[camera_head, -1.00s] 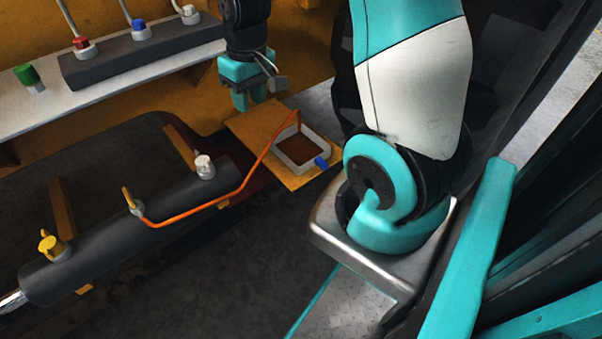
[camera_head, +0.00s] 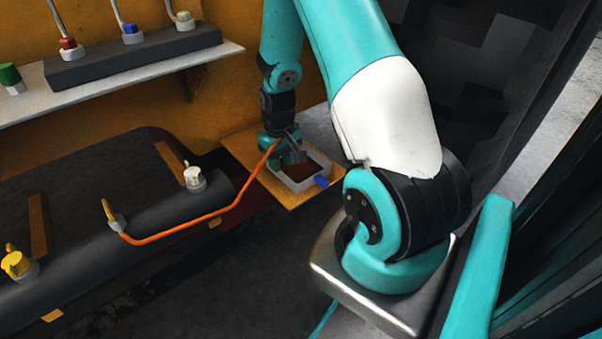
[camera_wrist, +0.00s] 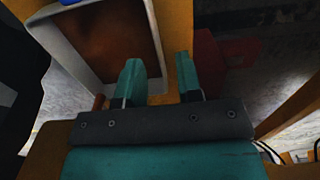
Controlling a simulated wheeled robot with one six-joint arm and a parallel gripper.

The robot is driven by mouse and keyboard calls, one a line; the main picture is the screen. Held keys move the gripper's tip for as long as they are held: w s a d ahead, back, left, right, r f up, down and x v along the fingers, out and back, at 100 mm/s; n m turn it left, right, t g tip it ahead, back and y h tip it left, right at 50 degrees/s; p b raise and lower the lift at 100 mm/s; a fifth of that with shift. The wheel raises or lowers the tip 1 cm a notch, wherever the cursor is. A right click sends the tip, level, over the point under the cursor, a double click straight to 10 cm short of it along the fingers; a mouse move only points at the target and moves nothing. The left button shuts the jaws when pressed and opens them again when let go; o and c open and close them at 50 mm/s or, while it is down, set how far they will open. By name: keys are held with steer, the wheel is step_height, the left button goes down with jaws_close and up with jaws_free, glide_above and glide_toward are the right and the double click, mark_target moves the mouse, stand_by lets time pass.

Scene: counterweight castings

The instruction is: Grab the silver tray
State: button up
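The silver tray (camera_head: 296,188) is a small square pan with light grey walls and a rusty brown inside, with a blue fitting (camera_head: 321,181) on its near right corner. It sits on a yellow-orange platform (camera_head: 242,150). My gripper (camera_head: 293,158) is low at the tray's far edge in the head view. In the wrist view the tray (camera_wrist: 62,58) fills the upper left. There my gripper (camera_wrist: 158,78) is open, one finger over the tray's inside and the other outside it, with a side wall between them. Whether either finger touches the wall cannot be told.
An orange tube (camera_head: 190,226) runs from near the tray to a dark cylinder (camera_head: 160,213) with white and yellow fittings. A white shelf (camera_head: 100,97) with coloured connectors is at upper left. The yellow wall stands close behind the platform. Dark floor in front is clear.

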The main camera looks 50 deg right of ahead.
mark_target(283, 175)
steer(key=f+b, duration=0.1)
steer(key=f, duration=0.2)
steer(key=f+b, duration=0.1)
steer(key=f, duration=0.1)
steer(key=shift+w+d+f, duration=0.1)
steer(key=shift+d+f, duration=0.1)
steer(key=shift+f, duration=0.2)
steer(key=shift+r, duration=0.1)
steer(key=shift+c, duration=0.2)
jaws_close()
